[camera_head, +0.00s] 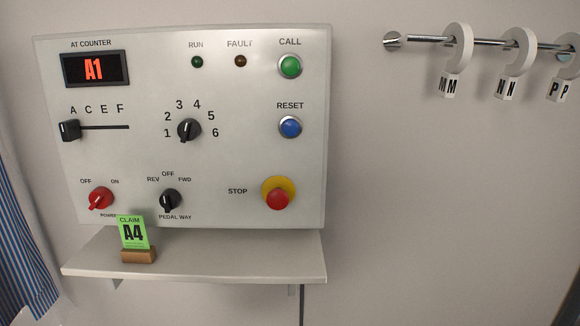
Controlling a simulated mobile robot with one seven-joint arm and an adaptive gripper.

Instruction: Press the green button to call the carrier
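The green button (290,66) sits at the top right of the light grey control panel (240,130), under the word CALL. It has a metal ring and nothing covers it. The RUN lamp (197,62) is dark green and the FAULT lamp (240,61) is dark brown; both look unlit. No carrier can be made out. My gripper is not in view.
Below the green button are a blue RESET button (290,127) and a red STOP button (278,198). Knobs and a slider (70,130) fill the left. A rail (425,40) with lettered rings is right.

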